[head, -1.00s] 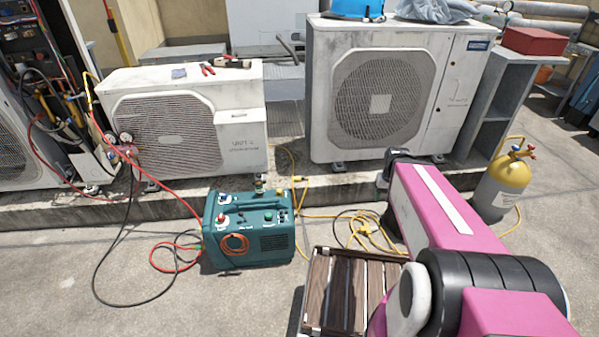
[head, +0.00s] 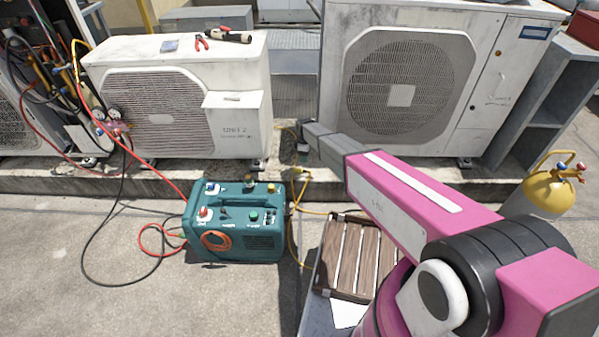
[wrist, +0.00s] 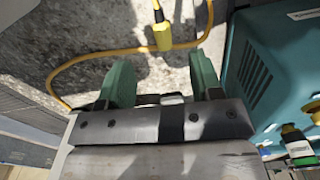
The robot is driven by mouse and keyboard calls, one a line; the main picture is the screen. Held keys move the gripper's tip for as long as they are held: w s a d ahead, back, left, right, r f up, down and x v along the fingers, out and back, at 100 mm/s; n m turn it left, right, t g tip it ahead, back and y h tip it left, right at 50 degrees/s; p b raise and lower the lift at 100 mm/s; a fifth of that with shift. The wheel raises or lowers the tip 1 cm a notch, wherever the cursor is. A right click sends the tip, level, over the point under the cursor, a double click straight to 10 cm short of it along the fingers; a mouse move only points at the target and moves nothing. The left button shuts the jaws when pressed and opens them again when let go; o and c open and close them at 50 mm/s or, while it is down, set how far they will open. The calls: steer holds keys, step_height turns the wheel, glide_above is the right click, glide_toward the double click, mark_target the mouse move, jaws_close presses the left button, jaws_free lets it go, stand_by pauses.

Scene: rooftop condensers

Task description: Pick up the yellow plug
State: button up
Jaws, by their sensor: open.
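The yellow plug (wrist: 163,36) shows at the top middle of the wrist view, on rough grey concrete, with its cord running up out of the picture. In the head view the yellow plug (head: 301,174) lies by the ledge, just right of the green machine. My gripper (wrist: 160,60) is open and empty, its two green fingers spread wide. The plug appears between and beyond the fingertips, apart from both. In the head view my gripper (head: 303,150) hangs small and dark near the plug, and its fingers are hard to make out.
The green machine (head: 235,225) stands close left of the plug in the head view; its side (wrist: 255,65) is close to the right finger in the wrist view. A yellow cord (wrist: 85,57) loops around the plug. A slatted wooden crate (head: 345,255) and a yellow-topped cylinder (head: 550,195) stand nearby.

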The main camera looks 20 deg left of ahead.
mark_target(300, 171)
steer(key=f, duration=1.1)
steer(key=shift+a, duration=0.2)
steer(key=shift+c, duration=0.2)
steer(key=c, duration=1)
